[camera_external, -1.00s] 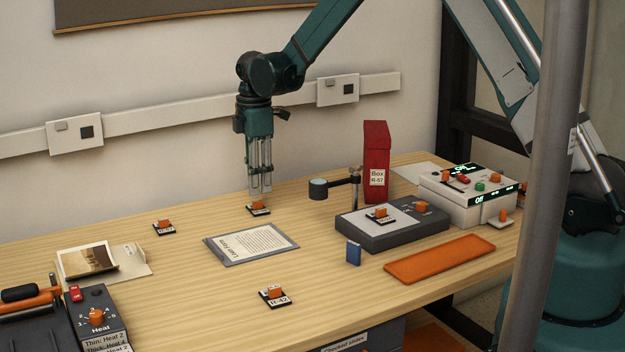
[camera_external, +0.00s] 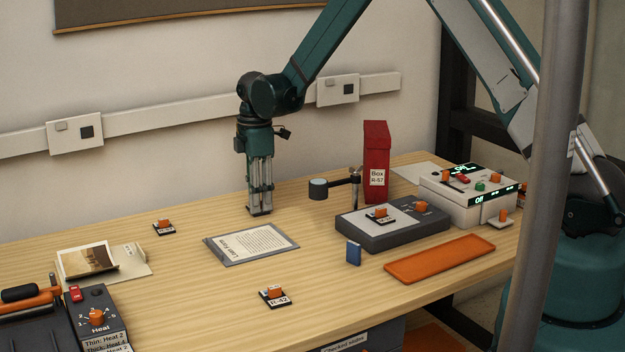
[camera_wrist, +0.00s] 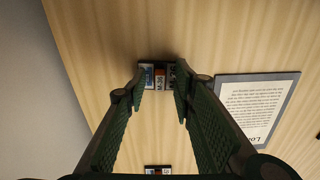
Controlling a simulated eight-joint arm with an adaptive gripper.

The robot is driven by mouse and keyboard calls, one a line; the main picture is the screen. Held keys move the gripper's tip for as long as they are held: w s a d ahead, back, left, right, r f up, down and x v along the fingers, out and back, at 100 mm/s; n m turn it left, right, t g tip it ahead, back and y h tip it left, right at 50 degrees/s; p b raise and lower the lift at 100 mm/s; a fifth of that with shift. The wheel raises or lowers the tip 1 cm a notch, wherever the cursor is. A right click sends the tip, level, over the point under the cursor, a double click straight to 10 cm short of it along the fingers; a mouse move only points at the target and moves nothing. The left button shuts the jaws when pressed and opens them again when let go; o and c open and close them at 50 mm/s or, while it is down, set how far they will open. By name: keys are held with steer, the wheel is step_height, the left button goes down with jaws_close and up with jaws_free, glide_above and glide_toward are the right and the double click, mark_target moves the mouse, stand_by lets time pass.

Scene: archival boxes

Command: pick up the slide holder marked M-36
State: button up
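My gripper (camera_external: 260,211) is at the tabletop near the back, pointing straight down with its fingertips around a small slide holder. In the wrist view my gripper (camera_wrist: 160,93) has one finger on each side of this slide holder (camera_wrist: 160,74), with gaps beside its middle grip; it looks open. The holder's label is too small to read for sure. In the external view the fingers hide most of it. Other orange-gripped slide holders stand at the left (camera_external: 164,227), at the front (camera_external: 274,296) with a label like R-42, and on the grey device (camera_external: 380,214).
A loan form (camera_external: 250,243) lies just in front of my gripper. A magnifier on a stand (camera_external: 318,188) and a red box (camera_external: 376,160) stand to its right. A grey device (camera_external: 392,230), orange tray (camera_external: 440,258) and small blue block (camera_external: 353,252) are farther right. The wall is close behind.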

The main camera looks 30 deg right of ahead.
jaws_close()
steer(key=shift+r, duration=0.2)
stand_by(0.3)
step_height(320, 180, up, 10)
steer(key=shift+f+p, duration=0.15)
steer(key=shift+p, duration=0.15)
stand_by(0.4)
stand_by(0.4)
